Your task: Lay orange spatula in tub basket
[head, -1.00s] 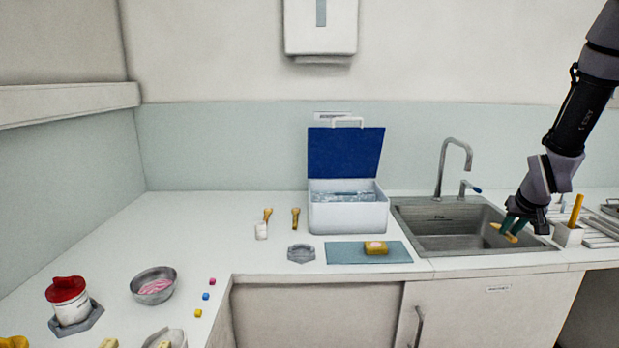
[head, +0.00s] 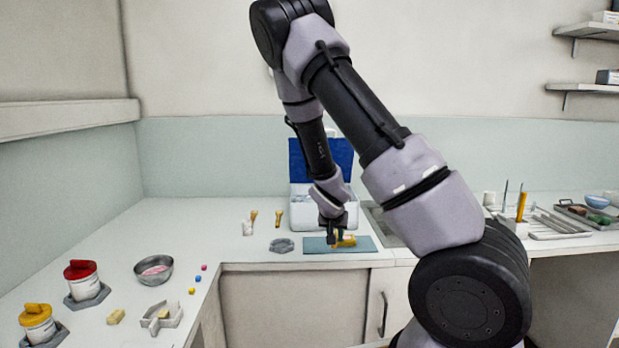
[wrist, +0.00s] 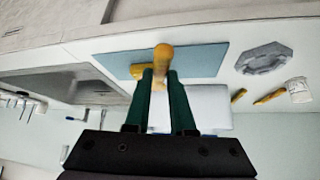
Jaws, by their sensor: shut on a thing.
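My gripper (wrist: 160,80) is shut on an orange-handled tool, which I take to be the orange spatula (wrist: 163,54). Its rounded orange end sticks out past the fingertips, and the paler part lies between the green fingers. In the head view my gripper (head: 334,232) hangs over the teal mat, in front of the tub. The white tub (head: 301,212) stands on the counter with its blue lid (head: 298,162) raised. My arm covers much of it, and the basket inside is hidden. The white tub shows behind the fingers in the wrist view (wrist: 208,104).
A yellow block (head: 347,241) lies on the teal mat (head: 316,246). A grey hexagonal holder (head: 281,245) and two small brown-topped tools (head: 279,218) are left of it. The sink (head: 380,222) is mostly behind my arm. An orange handle (head: 521,207) stands upright beside the drying rack.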

